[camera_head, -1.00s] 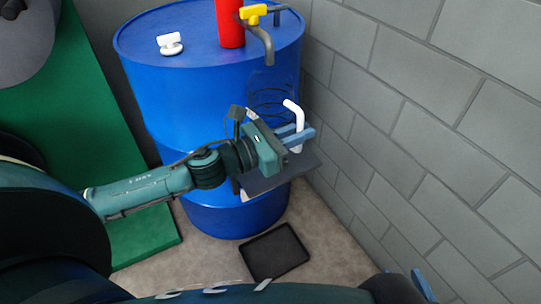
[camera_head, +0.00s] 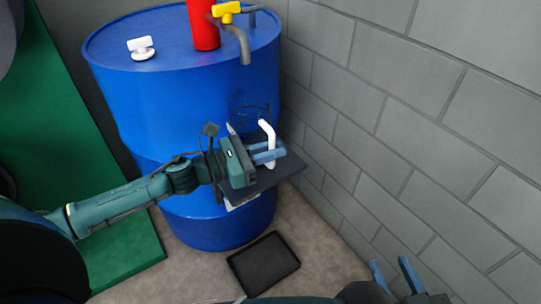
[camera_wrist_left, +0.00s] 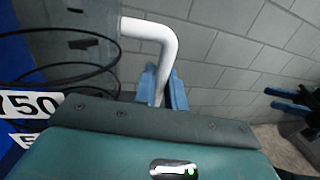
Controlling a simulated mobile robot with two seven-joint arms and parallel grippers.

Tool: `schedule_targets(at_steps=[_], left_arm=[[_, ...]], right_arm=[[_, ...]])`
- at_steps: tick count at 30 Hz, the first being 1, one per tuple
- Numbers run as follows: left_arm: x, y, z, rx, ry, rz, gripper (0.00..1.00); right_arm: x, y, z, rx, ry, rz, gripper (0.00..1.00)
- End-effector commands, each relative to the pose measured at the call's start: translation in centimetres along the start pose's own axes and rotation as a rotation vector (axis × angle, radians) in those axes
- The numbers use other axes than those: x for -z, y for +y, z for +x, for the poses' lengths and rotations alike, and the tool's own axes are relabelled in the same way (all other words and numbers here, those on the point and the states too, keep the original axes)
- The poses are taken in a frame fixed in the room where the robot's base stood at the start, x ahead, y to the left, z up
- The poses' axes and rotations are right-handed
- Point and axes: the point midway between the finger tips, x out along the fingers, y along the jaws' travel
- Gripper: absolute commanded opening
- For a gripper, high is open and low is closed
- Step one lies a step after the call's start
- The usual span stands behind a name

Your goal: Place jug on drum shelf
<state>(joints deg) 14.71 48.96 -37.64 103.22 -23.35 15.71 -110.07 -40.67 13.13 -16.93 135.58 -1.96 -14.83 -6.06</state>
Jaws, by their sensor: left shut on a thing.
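The jug shows mainly as a bent white handle (camera_head: 268,138); the handle also shows in the left wrist view (camera_wrist_left: 152,32). My left gripper (camera_head: 268,153) is shut on this handle, with its blue fingers on both sides. The jug's body is mostly hidden behind the gripper in the head view, and I cannot make it out clearly. The drum shelf (camera_head: 283,174) is a dark plate at the blue drum's (camera_head: 140,100) front right side. The handle is just above the shelf; I cannot tell whether the jug touches it. My right gripper (camera_head: 393,275) is open and empty at the bottom.
Black wire rings (camera_head: 250,112) stand out from the drum above the shelf. A red cylinder (camera_head: 203,25) and a yellow-handled tap (camera_head: 228,12) are on top. A grey block wall (camera_head: 400,120) closes the right side. A black tray (camera_head: 263,265) lies on the floor.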

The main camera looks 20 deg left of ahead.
Motion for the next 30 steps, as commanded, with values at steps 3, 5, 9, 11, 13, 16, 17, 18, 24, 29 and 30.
schedule_targets(at_steps=[3,5,9,11,13,16,17,18,24,29,30], left_arm=[[0.86,0.02,0.0,-0.001,-0.001,0.001,0.0],[0.75,0.01,0.0,-0.001,-0.002,0.001,0.0],[0.8,0.01,0.0,-0.001,-0.001,0.002,0.0],[1.04,0.01,0.0,-0.001,-0.001,0.002,0.0],[0.99,0.0,-0.01,-0.001,0.0,0.0,0.16],[0.99,0.0,-0.01,-0.001,0.0,0.0,0.24],[0.99,0.0,-0.01,-0.001,0.0,0.0,0.27],[0.99,0.0,-0.01,-0.001,0.0,0.0,0.3],[0.98,0.0,-0.01,-0.001,0.0,0.0,0.34],[0.54,0.02,-0.01,-0.001,0.0,0.001,0.34],[0.86,0.01,-0.37,-0.002,0.002,-0.001,0.34]], right_arm=[[-0.02,-0.05,0.1,-0.001,0.02,-0.006,0.36],[0.06,-0.04,0.09,-0.001,0.02,-0.005,0.36],[0.01,-0.04,0.1,-0.001,0.02,-0.006,0.36],[-0.09,-0.06,0.15,-0.002,0.028,-0.008,0.36],[0.05,-0.06,0.14,-0.002,0.032,-0.009,0.36],[0.03,-0.07,0.14,-0.002,0.03,-0.009,0.36],[0.03,-0.07,0.14,-0.002,0.03,-0.009,0.36],[0.03,-0.07,0.14,-0.002,0.03,-0.009,0.36],[0.01,-0.09,0.14,-0.001,0.029,-0.008,0.36],[0.28,-0.07,0.06,0.001,0.023,-0.006,0.36],[0.02,-0.1,0.09,0.001,0.018,-0.005,0.36]])
